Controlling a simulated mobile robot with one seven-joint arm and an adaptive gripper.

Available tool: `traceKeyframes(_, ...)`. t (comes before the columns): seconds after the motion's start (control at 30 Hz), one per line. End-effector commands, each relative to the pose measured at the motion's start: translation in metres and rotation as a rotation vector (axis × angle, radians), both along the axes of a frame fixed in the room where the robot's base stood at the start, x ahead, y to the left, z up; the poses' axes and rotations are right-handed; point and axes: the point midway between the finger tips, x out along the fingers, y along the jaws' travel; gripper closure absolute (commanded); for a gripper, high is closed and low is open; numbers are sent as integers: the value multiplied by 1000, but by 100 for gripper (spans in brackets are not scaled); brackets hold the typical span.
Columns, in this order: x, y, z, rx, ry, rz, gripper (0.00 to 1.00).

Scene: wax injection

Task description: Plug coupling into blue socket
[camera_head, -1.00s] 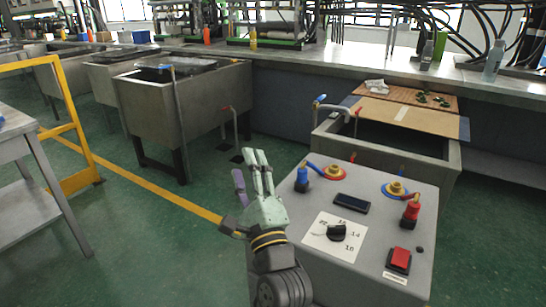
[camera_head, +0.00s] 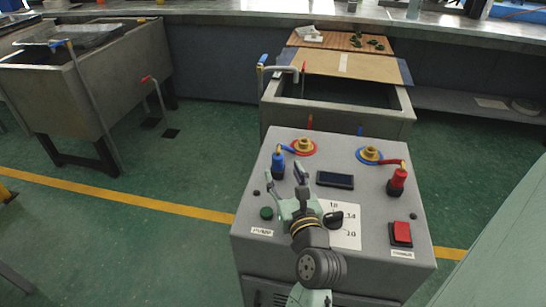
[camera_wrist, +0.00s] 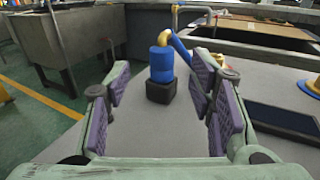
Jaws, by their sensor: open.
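A blue coupling (camera_head: 278,164) stands upright on the grey console, with a blue hose bending from its top; it is also ahead in the wrist view (camera_wrist: 161,66), on a black base. My gripper (camera_head: 285,180) is open and empty, just in front of the coupling. In the wrist view the coupling shows between the spread purple-padded fingers (camera_wrist: 162,85), with no contact visible. The blue-ringed socket (camera_head: 370,154), with a brass fitting, is at the console's back right. A red-ringed socket (camera_head: 303,147) is near the blue coupling. A red coupling (camera_head: 397,182) stands at right.
The console (camera_head: 260,225) carries a dark display (camera_head: 335,180), a black dial (camera_head: 333,219), a red button (camera_head: 401,233) and a green button (camera_head: 267,213). A tank (camera_head: 390,112) stands behind it. Green floor is open at left.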

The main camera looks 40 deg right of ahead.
Motion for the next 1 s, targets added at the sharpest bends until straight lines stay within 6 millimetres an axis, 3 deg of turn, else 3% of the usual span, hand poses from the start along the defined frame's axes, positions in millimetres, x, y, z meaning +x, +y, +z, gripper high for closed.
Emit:
traceKeyframes(0.6, 64, -31, -1, -3, 0, 1, 51)
traceKeyframes(0.87, 67, -33, -3, -3, 0, 0, 51)
traceKeyframes(1.0, 67, -33, -3, -3, 0, 0, 59)
